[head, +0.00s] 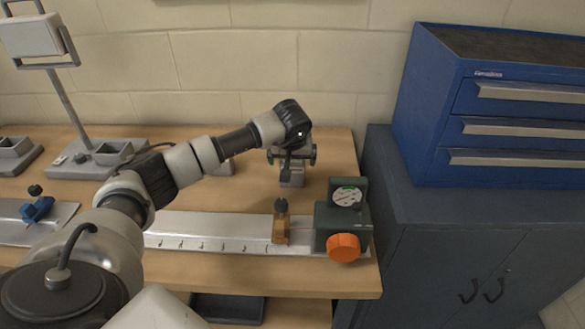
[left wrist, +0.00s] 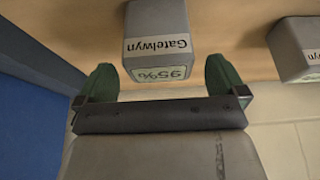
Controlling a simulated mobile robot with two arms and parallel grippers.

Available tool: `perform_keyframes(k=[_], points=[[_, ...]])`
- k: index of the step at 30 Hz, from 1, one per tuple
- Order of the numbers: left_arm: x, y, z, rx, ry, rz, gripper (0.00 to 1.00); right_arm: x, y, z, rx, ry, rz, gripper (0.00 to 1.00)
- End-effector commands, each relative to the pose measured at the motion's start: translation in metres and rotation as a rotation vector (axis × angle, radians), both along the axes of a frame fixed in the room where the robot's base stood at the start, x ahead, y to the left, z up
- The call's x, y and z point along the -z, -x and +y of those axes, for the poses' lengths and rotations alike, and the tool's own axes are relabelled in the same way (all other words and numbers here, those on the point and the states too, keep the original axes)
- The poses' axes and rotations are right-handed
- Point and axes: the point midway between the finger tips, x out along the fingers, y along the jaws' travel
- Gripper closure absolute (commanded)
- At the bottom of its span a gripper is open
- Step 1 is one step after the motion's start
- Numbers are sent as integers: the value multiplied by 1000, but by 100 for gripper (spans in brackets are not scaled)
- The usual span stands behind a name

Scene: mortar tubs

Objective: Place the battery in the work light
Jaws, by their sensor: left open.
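A grey battery with a "Gatelwyn" label and a 95% display (left wrist: 158,30) stands on the wooden bench near the wall; in the head view the battery (head: 291,178) shows below my left gripper (head: 292,157). In the left wrist view the green fingertips of my left gripper (left wrist: 161,80) are open, one on each side of the battery's near end, with gaps on both sides. The work light (head: 32,36) stands at the far left on a grey base (head: 75,168) with an open box-like holder (head: 113,152). My right gripper is not in view.
A second grey block with a similar label (left wrist: 295,45) stands beside the battery. In front lies a white scaled rail (head: 200,238) with a brown block (head: 281,232) and a green device with an orange knob (head: 343,247). A blue tool chest (head: 430,110) stands right.

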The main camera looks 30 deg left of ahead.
Motion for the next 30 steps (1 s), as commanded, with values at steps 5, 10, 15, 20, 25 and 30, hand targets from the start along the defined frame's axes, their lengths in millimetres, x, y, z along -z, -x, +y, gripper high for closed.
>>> perform_keyframes(k=[5,10,15,20,25,30], points=[[15,-6,3,-1,1,-2,0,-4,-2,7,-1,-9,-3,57],[16,-7,3,0,1,-3,0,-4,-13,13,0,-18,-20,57],[16,-7,3,0,1,-3,17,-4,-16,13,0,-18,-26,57],[16,-7,3,-1,0,-2,41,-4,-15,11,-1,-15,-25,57],[15,-7,4,-1,1,-5,66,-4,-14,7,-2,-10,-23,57],[14,-7,4,-1,1,-5,71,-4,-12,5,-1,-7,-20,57]])
